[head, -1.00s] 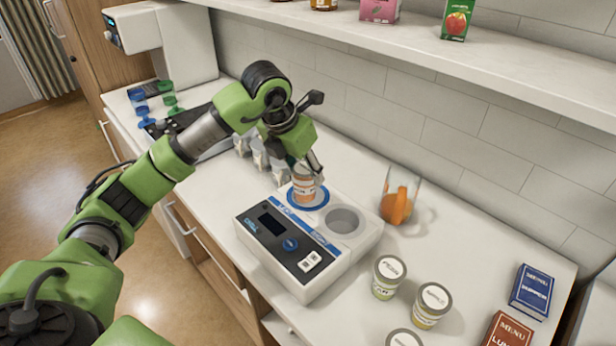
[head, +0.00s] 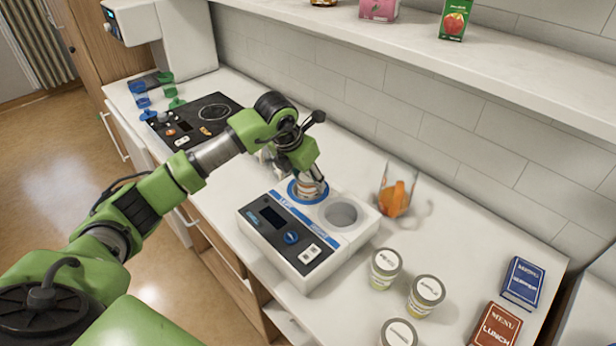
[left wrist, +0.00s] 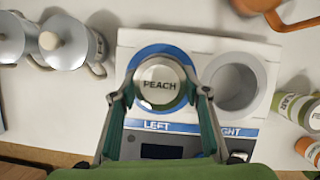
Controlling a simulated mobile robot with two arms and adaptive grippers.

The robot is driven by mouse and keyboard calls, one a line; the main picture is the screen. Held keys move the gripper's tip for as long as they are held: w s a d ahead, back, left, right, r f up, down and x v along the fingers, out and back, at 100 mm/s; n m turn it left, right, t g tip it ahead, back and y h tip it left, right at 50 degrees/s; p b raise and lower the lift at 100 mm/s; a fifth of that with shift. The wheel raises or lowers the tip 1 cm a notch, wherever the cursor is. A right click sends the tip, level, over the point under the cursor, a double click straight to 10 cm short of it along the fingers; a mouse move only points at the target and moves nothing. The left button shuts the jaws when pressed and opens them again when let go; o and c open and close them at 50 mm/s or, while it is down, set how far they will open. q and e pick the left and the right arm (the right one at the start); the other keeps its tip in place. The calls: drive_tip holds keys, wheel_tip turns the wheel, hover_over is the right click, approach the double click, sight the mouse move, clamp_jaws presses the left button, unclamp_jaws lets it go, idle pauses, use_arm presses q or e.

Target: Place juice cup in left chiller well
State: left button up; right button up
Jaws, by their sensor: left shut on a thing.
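The juice cup (head: 308,187), with a white lid reading PEACH, is at the left chiller well with the blue ring (head: 294,192). In the left wrist view its lid (left wrist: 160,85) sits within the blue ring marked LEFT (left wrist: 160,125). My left gripper (head: 312,174) is shut on the cup, with a finger on each side of it. How deep the cup sits in the well is partly hidden by the gripper. The chiller (head: 302,263) is a white box with a dark front panel. Its right well (head: 341,214) is empty. My right gripper is not in view.
A clear jug (head: 395,192) with orange contents stands behind the chiller. Several lidded cups (head: 426,296) and two menu boxes (head: 523,283) are to the right. Metal pots (left wrist: 65,42) stand left of the chiller. A black hob (head: 200,120) lies farther back.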

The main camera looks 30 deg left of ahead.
use_arm(q)
drive_tip(key=o, duration=1.2)
drive_tip(key=shift+o, duration=0.2)
drive_tip(key=shift+r+p, duration=0.2)
drive_tip(key=shift+p, duration=0.15)
drive_tip(key=shift+s+r+b, duration=0.1)
drive_tip(key=shift+r+b, duration=0.2)
drive_tip(key=b+v, duration=0.2)
drive_tip(key=v, duration=0.9)
drive_tip(key=shift+a+r, duration=0.1)
drive_tip(key=shift+s, duration=0.1)
